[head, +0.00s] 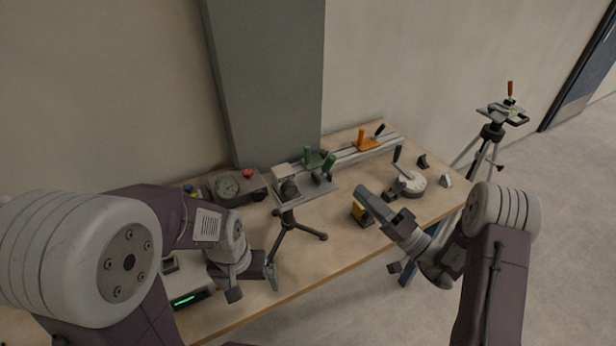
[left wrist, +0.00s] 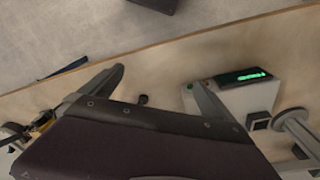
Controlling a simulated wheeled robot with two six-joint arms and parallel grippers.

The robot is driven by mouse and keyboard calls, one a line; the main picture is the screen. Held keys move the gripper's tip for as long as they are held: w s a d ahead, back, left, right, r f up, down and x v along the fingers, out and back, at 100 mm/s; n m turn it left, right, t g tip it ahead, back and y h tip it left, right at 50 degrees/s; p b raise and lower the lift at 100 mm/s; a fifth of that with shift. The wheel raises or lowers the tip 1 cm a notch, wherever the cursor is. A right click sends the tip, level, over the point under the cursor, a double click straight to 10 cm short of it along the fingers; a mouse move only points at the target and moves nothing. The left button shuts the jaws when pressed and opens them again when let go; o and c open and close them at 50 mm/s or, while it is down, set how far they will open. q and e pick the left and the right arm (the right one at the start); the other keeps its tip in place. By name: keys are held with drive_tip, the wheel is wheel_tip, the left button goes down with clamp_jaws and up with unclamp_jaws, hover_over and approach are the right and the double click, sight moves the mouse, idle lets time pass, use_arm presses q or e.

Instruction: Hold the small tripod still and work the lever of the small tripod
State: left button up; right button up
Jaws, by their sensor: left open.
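The small tripod (head: 284,222) stands on the table in the middle of the head view, upright on dark splayed legs. Its head (head: 289,189) overlaps the clutter behind it, and I cannot make out its lever clearly. My left gripper (head: 254,287) is open and empty, low beside the tripod's left front leg. In the left wrist view its fingers (left wrist: 160,95) are spread, with a small dark round piece between them in the picture, perhaps a tripod foot. My right gripper (head: 386,208) appears open, to the right of the tripod and apart from it.
A yellow block (head: 359,215) lies near my right gripper. A device with a green display (head: 190,299) sits left of my left gripper. Behind stand a gauge box (head: 233,186), a rail with an orange clamp (head: 367,141) and a round dial (head: 409,184). A large tripod (head: 490,134) stands right.

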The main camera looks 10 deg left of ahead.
sight(277, 175)
use_arm(q)
drive_tip(key=w+d+r+n+h, duration=0.1)
drive_tip(key=w+r+n, duration=0.5)
drive_tip(key=n, duration=0.2)
drive_tip(key=w+d+r+n+t+h, duration=0.1)
drive_tip(key=w+r+n, duration=0.4)
drive_tip(key=w+n, duration=0.2)
drive_tip(key=w+d+r+n+h, duration=0.1)
drive_tip(key=w+r+n, duration=0.5)
drive_tip(key=n, duration=0.3)
drive_tip(key=shift+w+d+r+h, duration=0.25)
drive_tip(key=shift+d+r+h, duration=0.05)
drive_tip(key=x, duration=0.9)
drive_tip(key=shift+w+a, duration=0.1)
drive_tip(key=c, duration=2)
